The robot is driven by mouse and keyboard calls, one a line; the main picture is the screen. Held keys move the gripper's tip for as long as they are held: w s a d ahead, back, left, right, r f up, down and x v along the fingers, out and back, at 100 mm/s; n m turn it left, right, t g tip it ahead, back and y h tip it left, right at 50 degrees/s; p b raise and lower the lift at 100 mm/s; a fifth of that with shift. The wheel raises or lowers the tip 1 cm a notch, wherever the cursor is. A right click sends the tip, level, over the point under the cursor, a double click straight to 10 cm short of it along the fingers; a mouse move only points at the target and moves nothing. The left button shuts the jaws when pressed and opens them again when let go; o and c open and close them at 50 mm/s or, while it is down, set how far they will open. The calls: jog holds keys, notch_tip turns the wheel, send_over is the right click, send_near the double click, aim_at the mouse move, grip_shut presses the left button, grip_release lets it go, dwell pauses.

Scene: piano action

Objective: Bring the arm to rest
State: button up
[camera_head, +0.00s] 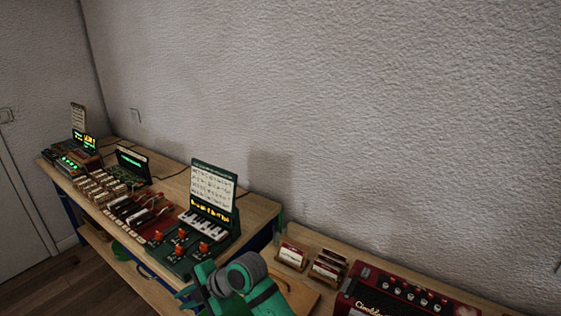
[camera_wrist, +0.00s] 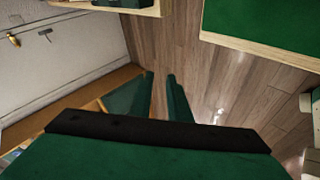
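My arm (camera_head: 262,291), green with dark grey bands, is folded at the bottom centre of the head view, in front of the bench's near end. In the wrist view my gripper (camera_wrist: 160,76) shows two dark green fingers standing apart, with bare wooden floor visible between them. Nothing is held between the fingers. In the head view the fingertips cannot be made out clearly.
A wooden bench (camera_head: 262,211) along the wall carries a small keyboard unit (camera_head: 205,222) with a sheet on its stand and several electronic modules. A lower surface at right holds card holders (camera_head: 291,254) and a red amplifier (camera_head: 400,296). Floor (camera_wrist: 215,75) is open below the gripper.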

jog(key=s+a+m+t+y, duration=0.2)
jog(key=a+m+t+y, duration=0.3)
jog(key=m, duration=0.5)
jog(key=s+d+f+m+t+h, duration=0.8)
jog(key=s+d+f+m+h, duration=0.4)
jog(key=s+d+m, duration=0.5)
jog(key=s+d+r+h, duration=0.1)
jog(key=s+d, duration=0.6)
jog(key=s, duration=0.3)
jog(key=s+d+r+m+h, duration=0.1)
jog(key=s+d+r, duration=0.1)
jog(key=s+d, duration=0.4)
jog(key=s, duration=0.4)
jog(key=shift+s+d+r+h, duration=0.2)
jog(key=shift+s+d+h, duration=0.1)
jog(key=shift+s+d, duration=0.1)
jog(key=shift+d, duration=0.15)
